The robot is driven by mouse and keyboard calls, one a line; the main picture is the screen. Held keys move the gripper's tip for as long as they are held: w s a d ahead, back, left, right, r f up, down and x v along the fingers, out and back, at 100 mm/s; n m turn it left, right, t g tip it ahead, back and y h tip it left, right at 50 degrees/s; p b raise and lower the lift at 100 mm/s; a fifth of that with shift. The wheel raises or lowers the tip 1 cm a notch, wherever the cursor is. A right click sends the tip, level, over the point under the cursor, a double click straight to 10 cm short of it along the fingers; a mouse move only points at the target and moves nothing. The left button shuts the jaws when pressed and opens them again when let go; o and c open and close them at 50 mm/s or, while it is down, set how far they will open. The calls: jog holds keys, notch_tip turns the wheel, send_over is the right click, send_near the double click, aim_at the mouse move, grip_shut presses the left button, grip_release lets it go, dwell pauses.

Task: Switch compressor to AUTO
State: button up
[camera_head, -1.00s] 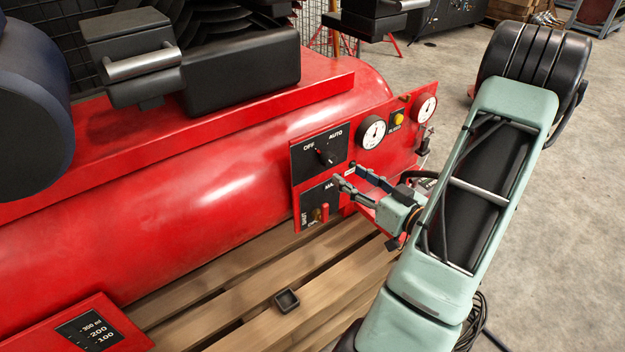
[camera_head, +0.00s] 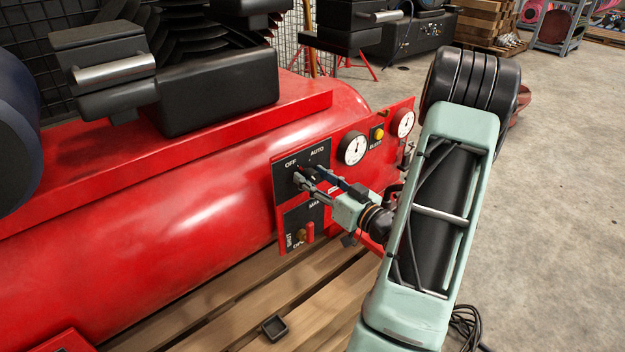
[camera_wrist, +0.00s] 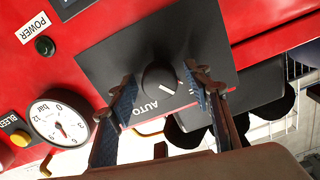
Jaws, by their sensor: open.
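The compressor's black selector plate (camera_head: 318,157) carries the labels OFF and AUTO on the red panel. Its round black knob (camera_wrist: 160,79) has a white pointer mark, which in the wrist view points away from AUTO (camera_wrist: 145,109), toward the right finger. The OFF label shows in the head view (camera_head: 291,163). My gripper (camera_head: 304,174) is open at the plate. In the wrist view its two fingers (camera_wrist: 162,76) stand on either side of the knob, with visible gaps. In the head view the fingers mostly hide the knob.
Below is a second black plate (camera_head: 303,226) with a red lever. Two gauges (camera_head: 352,148) and a yellow bleed button (camera_head: 378,134) sit right of the selector. The red tank (camera_head: 150,190) extends left. A small black tray (camera_head: 275,328) lies on the pallet.

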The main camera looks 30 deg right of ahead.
jog(key=shift+w, duration=0.25)
jog(key=c, duration=1.2)
jog(key=shift+o, duration=0.2)
